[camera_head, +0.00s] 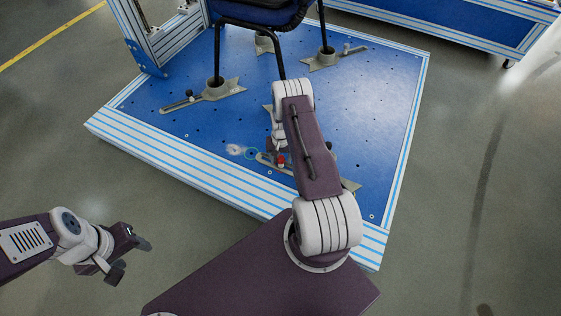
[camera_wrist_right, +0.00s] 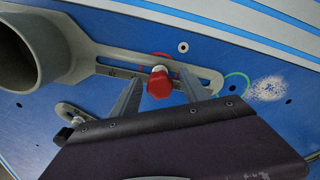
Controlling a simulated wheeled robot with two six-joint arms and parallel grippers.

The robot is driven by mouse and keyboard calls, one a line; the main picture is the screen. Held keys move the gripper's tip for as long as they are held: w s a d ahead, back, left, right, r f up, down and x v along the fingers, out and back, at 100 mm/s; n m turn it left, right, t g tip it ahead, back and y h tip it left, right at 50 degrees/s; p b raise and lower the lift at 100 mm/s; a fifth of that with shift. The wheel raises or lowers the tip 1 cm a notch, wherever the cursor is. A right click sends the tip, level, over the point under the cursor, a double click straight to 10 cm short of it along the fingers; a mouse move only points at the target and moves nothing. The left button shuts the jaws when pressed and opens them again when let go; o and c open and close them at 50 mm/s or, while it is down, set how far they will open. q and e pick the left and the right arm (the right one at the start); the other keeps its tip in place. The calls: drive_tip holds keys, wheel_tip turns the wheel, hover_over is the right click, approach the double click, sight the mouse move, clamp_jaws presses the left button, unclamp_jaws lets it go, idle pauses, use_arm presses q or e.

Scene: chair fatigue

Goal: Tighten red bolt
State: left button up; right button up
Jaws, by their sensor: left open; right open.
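The red bolt (camera_head: 281,160) is on a slotted grey clamp bracket (camera_head: 264,158) near the front edge of the blue platform. In the right wrist view the bolt (camera_wrist_right: 159,84) shows its red head pointing at the camera, above the slotted arm (camera_wrist_right: 205,73). My right gripper (camera_wrist_right: 162,88) is open, with one finger on each side of the bolt head; I cannot tell whether they touch it. In the head view my right arm hides most of that gripper. My left gripper (camera_head: 130,258) is open and empty, over the floor left of the platform.
A chair (camera_head: 262,12) stands on the blue platform (camera_head: 190,128), its legs in round grey cups. Other clamp brackets (camera_head: 217,90) sit farther back. A metal frame (camera_head: 160,38) rises at the back left. The floor at left is clear.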

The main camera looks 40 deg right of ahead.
clamp_jaws()
drive_tip(key=m, duration=0.3)
drive_tip(key=shift+m, duration=0.4)
drive_tip(key=m, duration=0.4)
drive_tip(key=shift+m, duration=0.4)
drive_tip(key=m, duration=0.3)
drive_tip(key=shift+m, duration=0.3)
